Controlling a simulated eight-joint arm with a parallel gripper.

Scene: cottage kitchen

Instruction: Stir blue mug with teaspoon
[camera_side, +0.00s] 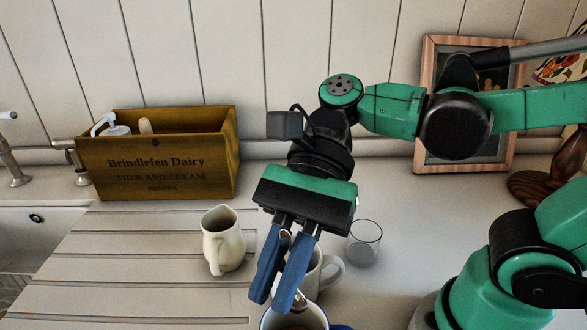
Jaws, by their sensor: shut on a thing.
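The blue mug (265,322) is at the bottom edge of the picture, cut off by the frame. The spoon's lower end appears to reach toward the mug's opening. I cannot tell whether it touches the mug.
A white mug (331,272) stands close behind my fingers, partly hidden. A clear glass (364,245) is to its right and a cream jug (223,246) to the left. A wooden crate (158,172), a picture frame (427,150) and a sink (40,245) lie farther off.

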